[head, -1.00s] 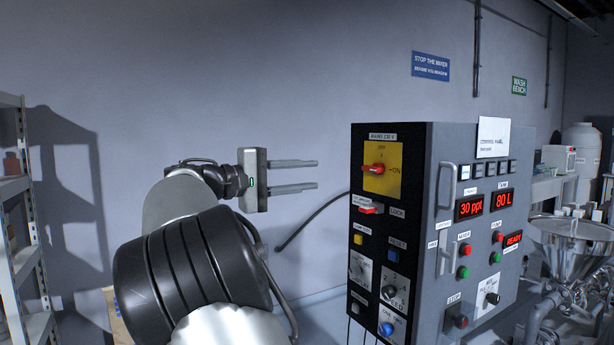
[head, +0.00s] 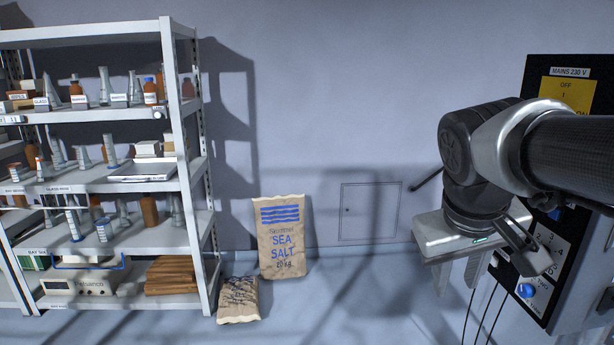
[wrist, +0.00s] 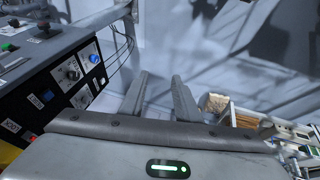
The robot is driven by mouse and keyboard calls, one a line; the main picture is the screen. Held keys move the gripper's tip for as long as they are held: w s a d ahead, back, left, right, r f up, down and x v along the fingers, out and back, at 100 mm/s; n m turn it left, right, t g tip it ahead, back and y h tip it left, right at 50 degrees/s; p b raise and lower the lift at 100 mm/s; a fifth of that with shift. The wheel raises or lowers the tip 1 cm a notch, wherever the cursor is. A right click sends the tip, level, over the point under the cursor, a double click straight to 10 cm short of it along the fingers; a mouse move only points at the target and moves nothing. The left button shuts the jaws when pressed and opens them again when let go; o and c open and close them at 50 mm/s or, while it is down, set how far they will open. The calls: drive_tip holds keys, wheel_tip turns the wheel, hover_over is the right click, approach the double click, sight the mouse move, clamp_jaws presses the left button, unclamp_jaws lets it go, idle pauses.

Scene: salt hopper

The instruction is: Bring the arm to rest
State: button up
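My arm comes in from the right edge of the head view, bent at the wrist. My gripper (head: 455,288) hangs from it with its fingers pointing down. It is beside the left front of the control panel (head: 572,92), overlapping it in the picture; I cannot tell the exact gap. In the wrist view the two fingers of my gripper (wrist: 158,92) stand apart with nothing between them, so it is open and empty. The control panel (wrist: 47,92) fills the left of that view, with knobs and a blue button. Floor shows beyond the fingers.
A metal shelf unit (head: 172,90) with bottles and glassware stands at the left. A sea salt sack (head: 282,263) leans against the wall, with a smaller sack (head: 238,300) beside it. Cables hang under the panel. The floor between sacks and panel is clear.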

drive_tip(key=s+a+f+t+y+p, duration=0.2)
drive_tip(key=s+a+f+y, duration=0.15)
drive_tip(key=s+a, duration=0.45)
wheel_tip(320, 180, up, 14)
drive_tip(key=p, duration=1.4)
drive_tip(key=shift+r+m+g+h, duration=0.2)
drive_tip(key=shift+m+g+h, duration=0.1)
drive_tip(key=shift+m+h, duration=0.15)
drive_tip(key=shift+a, duration=0.1)
